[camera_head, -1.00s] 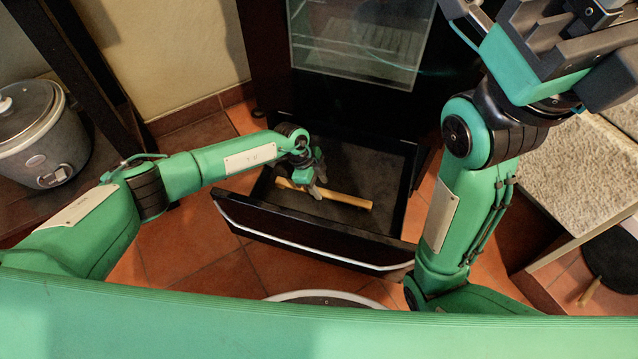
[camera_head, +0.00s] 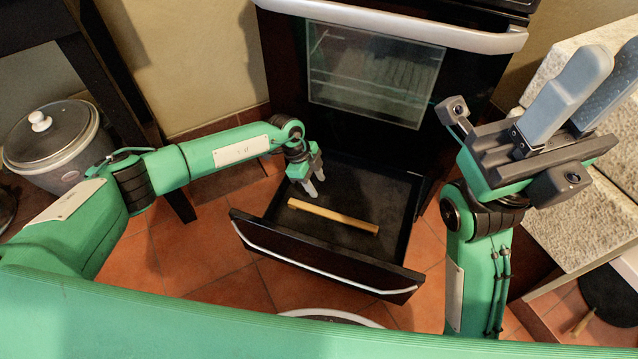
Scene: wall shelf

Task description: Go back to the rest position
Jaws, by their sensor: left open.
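My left gripper (camera_head: 314,188) is open and empty, pointing down above the left part of the pulled-out oven drawer (camera_head: 385,192). A wooden rolling-pin-like stick (camera_head: 333,215) lies in the drawer, just right of and below the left fingertips in the picture, apart from them. My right gripper (camera_head: 590,85) is raised at the right, close to the camera, its two grey fingers pointing up and apart with nothing between them.
The black oven (camera_head: 375,75) stands behind the drawer. A grey slow cooker (camera_head: 60,145) is at the left. A stone-topped counter (camera_head: 590,225) is at the right, with a round dark object (camera_head: 612,293) below it. Tiled floor is clear left of the drawer.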

